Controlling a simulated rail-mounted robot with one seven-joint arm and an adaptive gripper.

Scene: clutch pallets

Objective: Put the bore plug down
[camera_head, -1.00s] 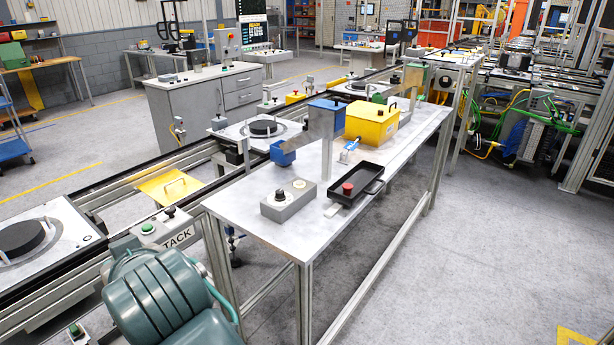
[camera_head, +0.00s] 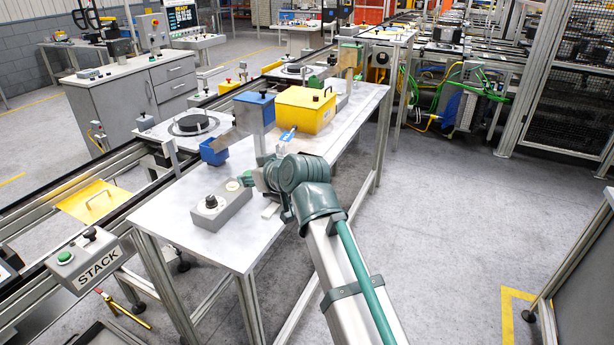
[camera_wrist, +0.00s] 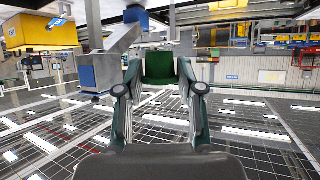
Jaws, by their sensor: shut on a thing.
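In the wrist view my gripper (camera_wrist: 160,72) is shut on a dark green, block-like piece (camera_wrist: 160,66), which I take to be the bore plug. It sits between the two fingertips. In the head view my gripper (camera_head: 254,178) is small and partly hidden by my wrist, over the middle of the light grey table (camera_head: 165,212).
A grey control box (camera_head: 222,208) with a black knob stands left of my gripper. Behind are a small blue bin (camera_head: 213,152), a blue box (camera_head: 254,113) and a yellow lidded box (camera_head: 305,110). The table's near left part is clear. My arm hides the black tray's place.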

